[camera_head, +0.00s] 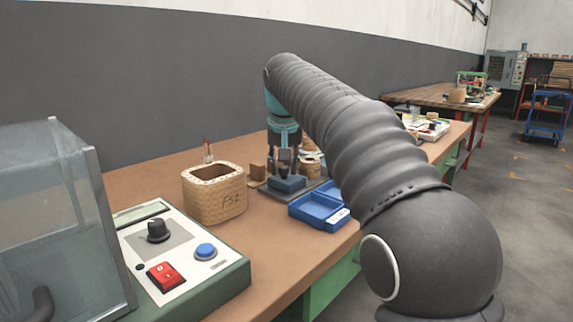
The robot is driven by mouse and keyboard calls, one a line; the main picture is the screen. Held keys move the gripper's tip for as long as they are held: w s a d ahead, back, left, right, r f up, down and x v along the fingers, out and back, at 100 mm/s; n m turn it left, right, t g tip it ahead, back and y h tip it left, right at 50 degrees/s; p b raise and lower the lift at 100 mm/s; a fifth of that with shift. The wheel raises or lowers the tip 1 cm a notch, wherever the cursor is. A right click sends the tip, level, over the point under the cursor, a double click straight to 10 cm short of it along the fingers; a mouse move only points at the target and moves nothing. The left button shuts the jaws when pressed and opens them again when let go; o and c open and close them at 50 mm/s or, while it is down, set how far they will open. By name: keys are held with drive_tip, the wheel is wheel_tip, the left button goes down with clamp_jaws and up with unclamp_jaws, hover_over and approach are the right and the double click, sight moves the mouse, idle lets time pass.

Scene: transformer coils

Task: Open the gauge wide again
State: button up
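My gripper (284,168) points down over the workbench, at the end of my dark ribbed arm. Its fingers are at a small dark knob-like part on top of a blue block (287,185), which sits on a dark grey plate (268,191). This blue block on its plate looks like the gauge, but it is too small here to be sure. I cannot tell whether the fingers touch the knob or grip it, nor how far the gauge is open.
A box-shaped coil (214,193) marked "FSE" stands left of the plate. A blue tray (319,209) lies to the right at the bench's front edge. A control box (175,250) and a clear cover (60,220) fill the near left. Round coils (310,166) stand behind my gripper.

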drive_tip(key=shift+o, duration=0.7)
drive_tip(key=v, duration=1.2)
drive_tip(key=s+d+f, duration=0.4)
drive_tip(key=s+d, duration=0.2)
drive_tip(key=d, duration=0.1)
drive_tip(key=s+d+f, duration=0.4)
drive_tip(key=s+d, duration=0.2)
drive_tip(key=d, duration=0.1)
drive_tip(key=s+d+f, duration=0.3)
drive_tip(key=s+f, duration=0.6)
drive_tip(key=f, duration=0.1)
drive_tip(key=s+d+f+m+t, duration=0.1)
drive_tip(key=s+d+f, duration=0.2)
drive_tip(key=s+f, duration=0.6)
wheel_tip(320, 180, down, 2)
drive_tip(key=shift+d+f+h, duration=0.15)
drive_tip(key=shift+d+h, duration=0.15)
drive_tip(key=shift+d, duration=0.1)
